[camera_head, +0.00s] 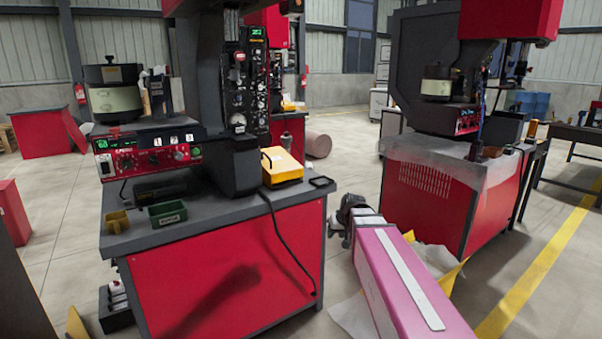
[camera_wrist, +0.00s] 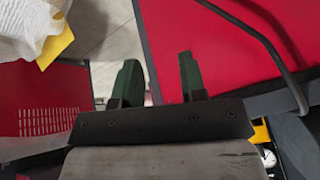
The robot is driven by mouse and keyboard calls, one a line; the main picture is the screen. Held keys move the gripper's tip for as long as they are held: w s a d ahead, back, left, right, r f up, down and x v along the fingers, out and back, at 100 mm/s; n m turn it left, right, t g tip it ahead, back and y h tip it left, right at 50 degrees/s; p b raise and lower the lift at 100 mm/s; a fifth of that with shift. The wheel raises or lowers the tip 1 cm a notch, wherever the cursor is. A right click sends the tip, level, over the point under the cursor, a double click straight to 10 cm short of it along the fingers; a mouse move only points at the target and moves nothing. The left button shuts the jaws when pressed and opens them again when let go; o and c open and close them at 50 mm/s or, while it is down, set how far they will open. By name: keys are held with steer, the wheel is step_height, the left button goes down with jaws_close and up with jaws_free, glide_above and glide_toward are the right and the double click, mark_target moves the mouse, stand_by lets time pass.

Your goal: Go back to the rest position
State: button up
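My gripper (camera_wrist: 160,80) shows in the wrist view with two dark green fingers spread apart. Nothing is visible between them. In the head view my pink arm reaches in from the lower right, and its dark end is beside the right side of the red workbench (camera_head: 220,290). The fingers cannot be made out in the head view. The bench carries a bowl feeder (camera_head: 113,95), a red control panel (camera_head: 147,155), a green bin (camera_head: 167,214), a yellow bin (camera_head: 118,221) and a yellow box (camera_head: 282,166).
Open floor lies beyond, with a yellow line (camera_head: 540,265).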

steer(key=s+d+f+m+g+h, duration=0.1)
steer(key=s+d+f+g, duration=0.1)
steer(key=s+f, duration=0.5)
steer(key=s+d+f+m+g+h, duration=0.1)
steer(key=s+d+f+g, duration=0.1)
steer(key=s+f, duration=0.5)
steer(key=s+d, duration=0.1)
steer(key=s, duration=0.2)
steer(key=shift+s+d+f+g+h, duration=0.15)
steer(key=shift+d+f+g+h, duration=0.1)
steer(key=shift+d+g+h, duration=0.15)
